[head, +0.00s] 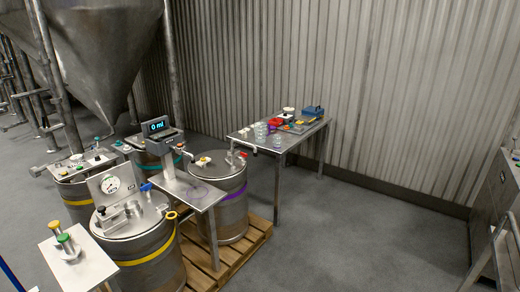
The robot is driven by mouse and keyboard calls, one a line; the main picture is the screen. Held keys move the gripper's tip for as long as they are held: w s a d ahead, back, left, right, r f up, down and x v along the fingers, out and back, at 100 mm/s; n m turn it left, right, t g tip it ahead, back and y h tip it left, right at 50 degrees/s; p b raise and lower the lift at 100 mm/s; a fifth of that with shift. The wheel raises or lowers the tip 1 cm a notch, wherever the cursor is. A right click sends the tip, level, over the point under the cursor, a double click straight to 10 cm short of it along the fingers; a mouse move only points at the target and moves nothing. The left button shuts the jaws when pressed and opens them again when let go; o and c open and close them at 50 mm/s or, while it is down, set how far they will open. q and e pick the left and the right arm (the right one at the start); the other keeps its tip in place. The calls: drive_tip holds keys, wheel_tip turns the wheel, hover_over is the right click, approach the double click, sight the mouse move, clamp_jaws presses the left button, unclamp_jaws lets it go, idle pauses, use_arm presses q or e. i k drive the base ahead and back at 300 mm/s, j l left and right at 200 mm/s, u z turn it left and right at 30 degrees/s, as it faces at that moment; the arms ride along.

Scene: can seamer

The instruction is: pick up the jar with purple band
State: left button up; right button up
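Several small clear jars (260,132) stand on the metal table (307,127) by the back wall. Neither of my grippers is in view.
A display reading "0 ml" (157,127) stands over a steel platform (178,183) among several drums on a wooden pallet (258,232). A red item (276,121) and a blue box (313,111) share the jar table. The grey floor (370,225) to the right is clear.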

sight(277, 142)
drive_tip(key=i+z, duration=0.1)
drive_tip(key=i, duration=0.65)
drive_tip(key=i+j+z, duration=0.15)
drive_tip(key=i, duration=0.65)
drive_tip(key=i+l, duration=0.25)
drive_tip(key=i, duration=0.25)
drive_tip(key=i+l+z, duration=0.1)
drive_tip(key=i+l, duration=0.15)
drive_tip(key=i, duration=0.3)
drive_tip(key=i+l, duration=0.2)
drive_tip(key=i, duration=0.3)
